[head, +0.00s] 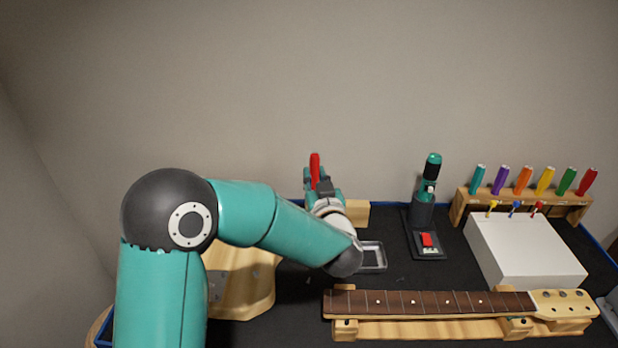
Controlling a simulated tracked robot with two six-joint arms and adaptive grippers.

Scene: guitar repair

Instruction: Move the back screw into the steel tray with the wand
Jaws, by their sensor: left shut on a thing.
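My left gripper (322,190) is at the back of the bench, behind its own arm, and is shut on a red handle (315,166) that stands up out of the jaws. This looks like the wand; its lower end is hidden by the gripper. The steel tray (373,257) lies on the dark mat in front and to the right of the gripper, its left part covered by my arm. I cannot make out the back screw. My right gripper is out of view.
A guitar neck (430,303) rests on wooden supports in front. A pale wooden body (245,282) is partly behind my arm. A driver in a dark stand (422,214), a white box (525,252) and a rack of coloured handles (530,202) stand to the right.

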